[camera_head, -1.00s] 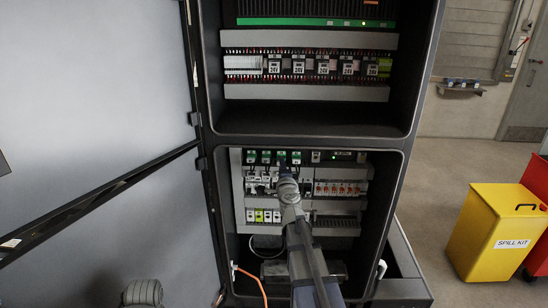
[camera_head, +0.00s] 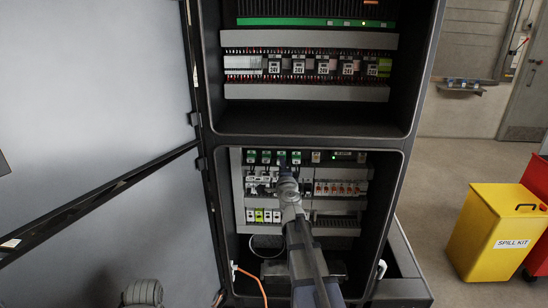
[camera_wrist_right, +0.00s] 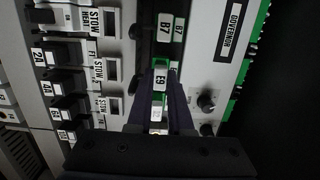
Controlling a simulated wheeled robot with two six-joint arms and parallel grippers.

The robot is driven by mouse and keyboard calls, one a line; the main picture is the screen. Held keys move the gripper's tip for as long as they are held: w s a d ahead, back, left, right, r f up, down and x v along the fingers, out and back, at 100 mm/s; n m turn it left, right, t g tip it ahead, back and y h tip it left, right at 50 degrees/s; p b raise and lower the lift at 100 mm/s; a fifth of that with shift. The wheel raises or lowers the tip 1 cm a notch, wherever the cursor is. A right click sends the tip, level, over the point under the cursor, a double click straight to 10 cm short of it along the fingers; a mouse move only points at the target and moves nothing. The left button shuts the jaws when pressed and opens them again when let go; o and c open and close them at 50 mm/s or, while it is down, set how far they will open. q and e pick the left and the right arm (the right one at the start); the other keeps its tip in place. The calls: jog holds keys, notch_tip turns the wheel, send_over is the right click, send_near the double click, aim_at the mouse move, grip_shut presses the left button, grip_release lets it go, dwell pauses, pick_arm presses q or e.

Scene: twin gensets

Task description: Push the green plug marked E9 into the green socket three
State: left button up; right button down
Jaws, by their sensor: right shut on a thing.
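The green plug marked E9 (camera_wrist_right: 160,80) is held between the two dark fingers of my right gripper (camera_wrist_right: 162,82) in the right wrist view. In the head view my right gripper (camera_head: 282,164) is at the row of green sockets (camera_head: 266,157) in the lower cabinet bay, and my arm hides part of that row. In the wrist view a green-edged part labelled B7 (camera_wrist_right: 166,28) sits just beyond the E9 plug. The fingers hide the E9 plug's far end, so I cannot tell how deep it sits.
STOW holders (camera_wrist_right: 112,70) and a row of black breakers (camera_wrist_right: 65,82) lie left of the fingers in the wrist view. A GOVERNOR panel with knobs (camera_wrist_right: 207,101) is on the right. The open cabinet door (camera_head: 90,90) fills the head view's left side.

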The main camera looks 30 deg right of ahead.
jog(key=shift+w+d, duration=0.3)
jog(key=shift+w, duration=0.15)
dwell(1.3)
jog(key=c, duration=0.7)
grip_release()
jog(key=shift+c, duration=0.2)
jog(key=v, duration=0.7)
jog(key=shift+s+a, duration=0.15)
jog(key=shift+s, duration=0.2)
